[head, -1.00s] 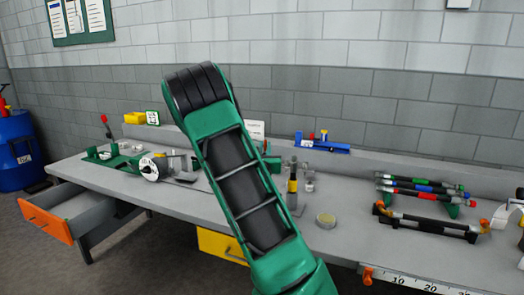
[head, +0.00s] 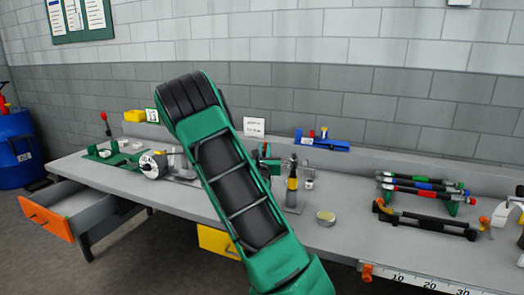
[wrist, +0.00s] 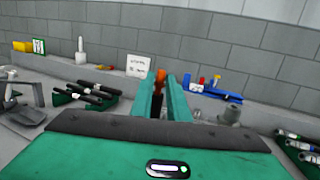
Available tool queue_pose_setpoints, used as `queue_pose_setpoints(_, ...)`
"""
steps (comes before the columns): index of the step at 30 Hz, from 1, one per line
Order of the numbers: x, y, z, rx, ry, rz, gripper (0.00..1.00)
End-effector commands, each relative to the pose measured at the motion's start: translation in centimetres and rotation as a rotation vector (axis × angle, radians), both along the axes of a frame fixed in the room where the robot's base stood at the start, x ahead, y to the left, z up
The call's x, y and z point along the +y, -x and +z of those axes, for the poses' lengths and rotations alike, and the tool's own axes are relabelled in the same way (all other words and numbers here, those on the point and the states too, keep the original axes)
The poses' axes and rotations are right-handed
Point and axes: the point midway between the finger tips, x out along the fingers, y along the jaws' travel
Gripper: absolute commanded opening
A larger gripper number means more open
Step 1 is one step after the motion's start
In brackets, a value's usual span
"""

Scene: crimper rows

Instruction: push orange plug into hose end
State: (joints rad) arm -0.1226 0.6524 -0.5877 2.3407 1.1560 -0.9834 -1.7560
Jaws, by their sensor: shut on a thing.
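My gripper (wrist: 166,82) shows in the wrist view as two upright green fingers, shut on the orange plug (wrist: 159,76). A dark piece shows below the orange between the fingers; I cannot tell whether it belongs to the plug or lies behind it. In the head view my arm hides most of the gripper and the plug. A dark upright piece with a yellow band (head: 292,184) stands on the bench just right of my arm. A dark hose with orange ends (head: 430,221) lies in a black holder at the right. I cannot tell which hose end the task names.
Hoses with coloured bands (head: 424,185) lie on a green rack at the right. An orange-fronted drawer (head: 48,221) stands open at the left.

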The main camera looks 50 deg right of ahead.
Motion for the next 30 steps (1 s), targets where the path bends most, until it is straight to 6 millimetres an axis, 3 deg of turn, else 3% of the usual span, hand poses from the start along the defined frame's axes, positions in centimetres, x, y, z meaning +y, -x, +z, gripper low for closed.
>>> queue_pose_setpoints(18, 0.0, 0.0, -1.3, 0.001, 0.0, 0.0, 0.0)
queue_pose_setpoints(19, 0.0, 0.0, -1.3, 0.0, 0.0, 0.0, 0.22)
queue_pose_setpoints(21, 0.0, 0.0, -1.3, 0.001, -0.001, 0.0, 0.37)
queue_pose_setpoints(30, 0.0, 0.0, -1.3, 0.001, -0.001, 0.0, 0.37)
